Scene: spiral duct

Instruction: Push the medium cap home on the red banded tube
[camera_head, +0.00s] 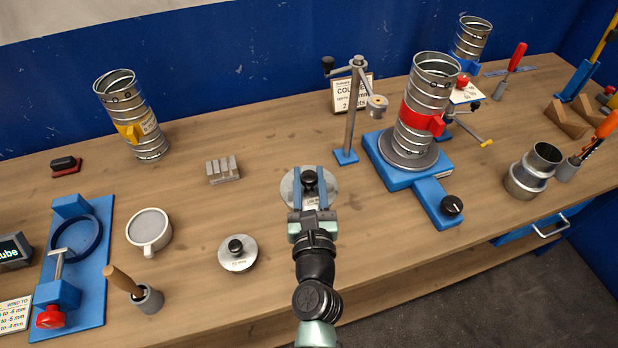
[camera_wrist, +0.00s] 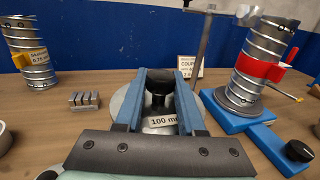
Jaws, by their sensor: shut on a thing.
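The red banded tube (camera_head: 428,105) is a ribbed metal duct. It stands upright with its open end up on a round grey plate on a blue stand (camera_head: 400,178), right of my gripper. It also shows in the wrist view (camera_wrist: 262,60). My gripper (camera_head: 309,180) is shut on the black knob of a round metal cap (camera_head: 289,190). In the wrist view this cap (camera_wrist: 160,122) has a label reading "100 mm"; its blue fingers are either side of the knob. I cannot tell if the cap touches the table. A smaller cap (camera_head: 238,262) lies to the left.
A crank post (camera_head: 351,110) stands between my gripper and the tube. A yellow banded tube (camera_head: 135,115), a grooved metal block (camera_head: 223,170), a cup (camera_head: 149,229) and a blue clamp fixture (camera_head: 90,280) are left. Metal fittings (camera_head: 530,172) stand right.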

